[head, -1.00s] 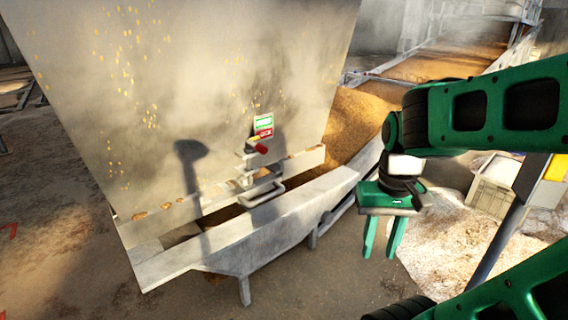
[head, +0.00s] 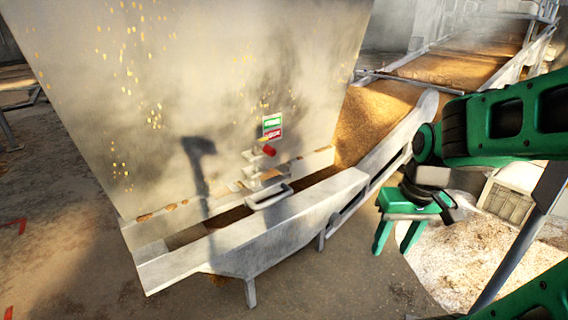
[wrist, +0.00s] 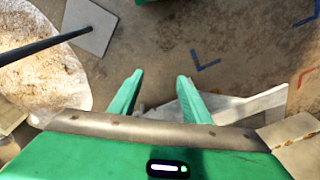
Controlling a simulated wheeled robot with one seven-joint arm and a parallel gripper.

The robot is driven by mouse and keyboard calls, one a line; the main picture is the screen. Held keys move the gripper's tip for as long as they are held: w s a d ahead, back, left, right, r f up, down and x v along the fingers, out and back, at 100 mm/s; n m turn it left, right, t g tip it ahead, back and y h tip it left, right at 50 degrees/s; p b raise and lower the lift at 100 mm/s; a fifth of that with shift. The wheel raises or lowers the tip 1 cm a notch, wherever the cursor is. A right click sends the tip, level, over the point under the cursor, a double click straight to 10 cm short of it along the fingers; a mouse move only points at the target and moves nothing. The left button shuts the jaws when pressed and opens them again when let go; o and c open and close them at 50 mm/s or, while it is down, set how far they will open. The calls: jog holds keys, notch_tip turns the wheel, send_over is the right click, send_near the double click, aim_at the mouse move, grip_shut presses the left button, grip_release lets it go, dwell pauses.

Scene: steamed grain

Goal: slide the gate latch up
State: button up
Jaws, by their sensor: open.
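The gate latch (head: 268,150) has a red knob and sits on the lower front of the large metal hopper, under a green and red label (head: 272,126). Below it is a grey U-shaped handle (head: 269,196) at the hopper's bottom edge. My gripper (head: 394,248) hangs to the right of the hopper and trough, apart from the latch. Its two green fingers point down, spread and empty. In the wrist view the fingers (wrist: 158,90) are apart over the floor. The latch does not show in the wrist view.
A metal trough (head: 250,252) on legs runs under the hopper (head: 200,110) and joins a conveyor of grain (head: 455,70) going back right. Floor (head: 330,285) in front is clear.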

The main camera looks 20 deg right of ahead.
jog(key=w+a+f+n+t+y, duration=0.1)
jog(key=w+a+n+t+y, duration=0.2)
jog(key=w+a, duration=0.65)
jog(key=w+a+f+n+t+y, duration=0.25)
jog(key=w+a, duration=0.45)
jog(key=w, duration=0.5)
jog(key=m+t, duration=0.7)
jog(key=t, duration=0.3)
send_near(264, 148)
jog(key=f, duration=0.1)
jog(key=shift+w+d, duration=0.4)
jog(key=shift+w, duration=0.3)
jog(key=x, duration=1)
jog(key=shift+w+a, duration=0.15)
jog(key=shift+w, duration=0.05)
